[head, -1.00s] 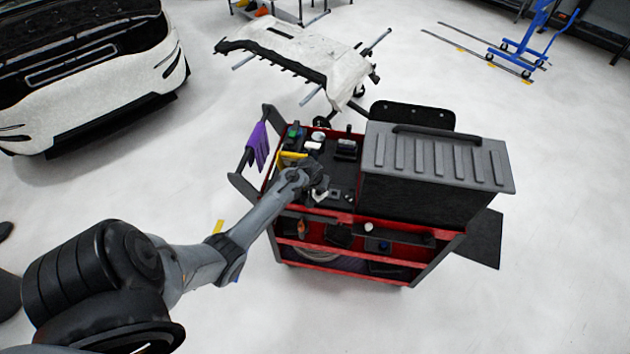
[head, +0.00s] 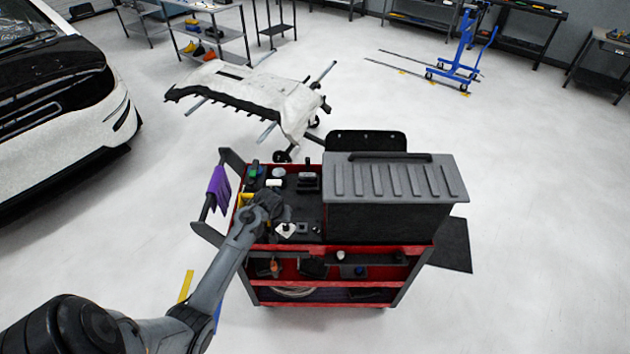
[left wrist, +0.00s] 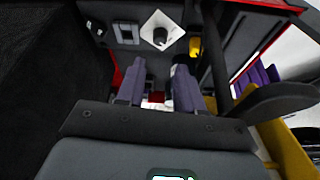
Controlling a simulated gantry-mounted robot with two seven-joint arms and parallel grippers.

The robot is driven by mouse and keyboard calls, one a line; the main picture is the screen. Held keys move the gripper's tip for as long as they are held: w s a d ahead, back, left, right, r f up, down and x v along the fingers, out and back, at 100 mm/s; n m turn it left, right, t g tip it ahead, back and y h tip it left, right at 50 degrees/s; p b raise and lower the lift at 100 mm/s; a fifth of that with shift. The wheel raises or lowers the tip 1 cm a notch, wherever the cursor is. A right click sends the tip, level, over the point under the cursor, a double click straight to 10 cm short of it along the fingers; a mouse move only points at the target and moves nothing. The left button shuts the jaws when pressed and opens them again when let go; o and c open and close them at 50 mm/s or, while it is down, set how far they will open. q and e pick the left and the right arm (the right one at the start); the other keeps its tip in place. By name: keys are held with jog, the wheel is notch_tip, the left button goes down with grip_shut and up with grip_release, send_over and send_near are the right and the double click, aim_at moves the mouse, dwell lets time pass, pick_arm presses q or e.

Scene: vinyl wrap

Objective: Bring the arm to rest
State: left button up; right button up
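My left arm reaches in from the lower left of the head view. Its gripper (head: 270,207) is over the left part of the tool cart's top tray (head: 312,216), among small items. In the left wrist view, the two purple-grey fingers (left wrist: 159,90) stand apart with a gap between them. A small patch of white and red shows through the gap, and I see nothing gripped. A white diamond-shaped piece with a dark round knob (left wrist: 160,36) lies in the tray beyond the fingertips. My right gripper is not in view.
A grey ribbed case (head: 395,178) covers the cart's right side. A purple cloth (head: 218,187) hangs on the cart's left handle. A white bumper on a stand (head: 255,95) is behind the cart. A white car (head: 85,110) stands at left. Open floor surrounds the cart.

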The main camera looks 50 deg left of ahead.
pick_arm(q)
jog(key=s+d+r+m+h, duration=0.1)
jog(key=s+d+r+m, duration=0.2)
jog(key=s+d, duration=0.55)
jog(key=s+d+r+m+h, duration=0.1)
jog(key=s+d+r+m, duration=0.2)
jog(key=d, duration=1)
jog(key=s+d+r+m+h, duration=0.15)
jog(key=s+d+m, duration=0.35)
jog(key=d, duration=0.6)
jog(key=w+d+p+v, duration=0.1)
jog(key=p+v, duration=1.1)
jog(key=v, duration=0.2)
jog(key=shift+w+d+r+n+p, duration=0.3)
jog(key=shift+w+r+n, duration=0.1)
jog(key=shift+r, duration=0.1)
